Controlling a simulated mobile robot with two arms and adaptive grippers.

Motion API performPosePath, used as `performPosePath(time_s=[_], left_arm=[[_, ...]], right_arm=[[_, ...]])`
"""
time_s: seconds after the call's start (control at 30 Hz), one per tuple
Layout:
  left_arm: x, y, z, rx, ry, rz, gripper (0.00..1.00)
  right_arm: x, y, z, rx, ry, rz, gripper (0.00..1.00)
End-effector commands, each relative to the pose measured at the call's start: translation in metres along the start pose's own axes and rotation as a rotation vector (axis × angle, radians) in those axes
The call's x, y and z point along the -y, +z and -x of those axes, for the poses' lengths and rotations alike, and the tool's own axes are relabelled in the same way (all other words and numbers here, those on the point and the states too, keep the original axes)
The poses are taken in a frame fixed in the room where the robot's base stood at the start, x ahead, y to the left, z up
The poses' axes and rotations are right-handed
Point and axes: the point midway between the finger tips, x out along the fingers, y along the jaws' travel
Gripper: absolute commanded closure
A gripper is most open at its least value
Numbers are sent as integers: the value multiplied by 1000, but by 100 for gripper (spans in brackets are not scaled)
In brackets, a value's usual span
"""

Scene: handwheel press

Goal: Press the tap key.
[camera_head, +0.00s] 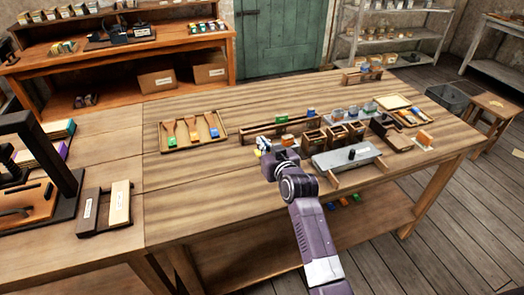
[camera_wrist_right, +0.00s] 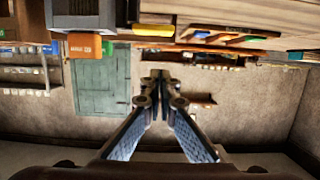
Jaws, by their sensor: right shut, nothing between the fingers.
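No part is clearly marked as the tap key, and I cannot tell for sure which one it is. A grey plate with a black knob (camera_head: 352,154) lies on the right part of the wooden table. A small dark holder with a pale labelled block (camera_head: 117,203) sits at the left. My right gripper (camera_head: 265,148) is over the middle of the table, left of the grey plate and apart from it. In the right wrist view its fingers (camera_wrist_right: 157,78) are together and empty. My left gripper is not in view.
A wooden tray (camera_head: 221,133) with several coloured-tipped tools lies at the back of the table (camera_head: 200,200). Open wooden boxes (camera_head: 335,133) stand behind the grey plate. A black-framed press (camera_head: 65,150) stands at far left. The table's left-centre is clear.

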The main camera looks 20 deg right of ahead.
Motion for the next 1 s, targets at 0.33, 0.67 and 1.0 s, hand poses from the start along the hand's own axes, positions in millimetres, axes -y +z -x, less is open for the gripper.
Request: performPosePath(time_s=[0.33,0.67,1.0], left_arm=[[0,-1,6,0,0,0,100],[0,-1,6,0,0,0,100],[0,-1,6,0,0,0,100]], right_arm=[[0,35,-16,3,0,-1,100],[0,39,-16,0,0,0,100],[2,52,-20,3,30,122,100]])
